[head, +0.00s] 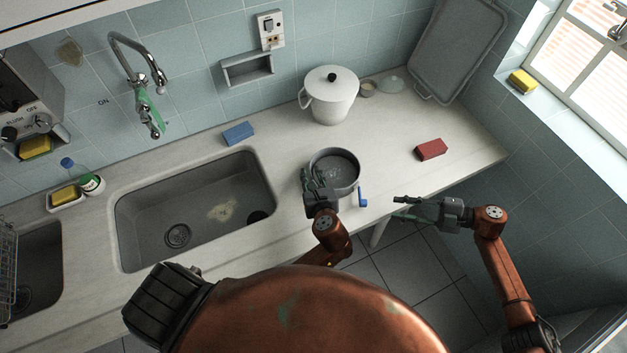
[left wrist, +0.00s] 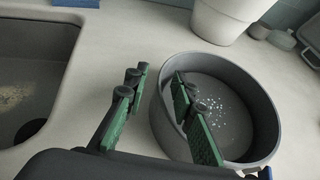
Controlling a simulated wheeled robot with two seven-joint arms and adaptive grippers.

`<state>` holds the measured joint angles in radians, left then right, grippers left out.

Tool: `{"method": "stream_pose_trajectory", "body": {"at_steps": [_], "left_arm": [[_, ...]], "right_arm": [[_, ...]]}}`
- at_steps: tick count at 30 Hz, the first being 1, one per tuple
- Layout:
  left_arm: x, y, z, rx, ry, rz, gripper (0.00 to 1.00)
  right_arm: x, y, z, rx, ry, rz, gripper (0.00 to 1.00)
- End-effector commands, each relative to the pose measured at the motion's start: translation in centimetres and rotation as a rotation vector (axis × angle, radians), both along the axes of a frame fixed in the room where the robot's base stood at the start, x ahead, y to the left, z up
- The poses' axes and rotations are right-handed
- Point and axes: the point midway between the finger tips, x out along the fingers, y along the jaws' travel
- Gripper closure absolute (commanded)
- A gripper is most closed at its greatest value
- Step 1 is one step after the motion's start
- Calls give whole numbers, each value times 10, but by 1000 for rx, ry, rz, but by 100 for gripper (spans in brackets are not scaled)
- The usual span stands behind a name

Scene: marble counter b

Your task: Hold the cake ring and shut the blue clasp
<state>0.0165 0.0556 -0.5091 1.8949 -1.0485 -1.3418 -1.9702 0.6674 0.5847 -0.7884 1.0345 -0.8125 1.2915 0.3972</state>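The cake ring (head: 352,160), a round grey metal ring, stands on the counter right of the sink. It also shows in the left wrist view (left wrist: 262,105). Its blue clasp (head: 362,197) is at the ring's front right and appears to stick out from the wall; only a bit of blue (left wrist: 265,173) shows in the left wrist view. My left gripper (head: 315,176) is open at the ring's left side. One green-padded finger is outside the wall and one is over the inside, with gaps visible. My right gripper (head: 396,207) is open and empty, right of the clasp and apart from it.
A white lidded pot (head: 330,100) stands behind the ring. A red block (head: 431,149) lies to the right and a blue sponge (head: 238,133) at the back left. The sink (head: 150,215) opens on the left. The counter's front edge is close to the clasp.

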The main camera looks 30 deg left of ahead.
Motion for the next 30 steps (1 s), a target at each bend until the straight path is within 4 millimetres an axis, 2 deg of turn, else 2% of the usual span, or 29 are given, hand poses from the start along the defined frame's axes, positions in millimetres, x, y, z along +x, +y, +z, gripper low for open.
{"method": "stream_pose_trajectory", "body": {"at_steps": [4, 13, 23, 30], "left_arm": [[7, 6, -4, 2, 0, 1, 77], [9, 7, -5, 0, 0, 0, 77], [9, 7, -5, 0, 0, 0, 99], [9, 7, -5, 0, 1, 0, 100]], "right_arm": [[0, 0, 0, 0, 0, 0, 71], [0, 0, 0, 0, 0, 0, 71], [0, 0, 0, 0, 0, 0, 71], [0, 0, 0, 0, 0, 0, 71]]}}
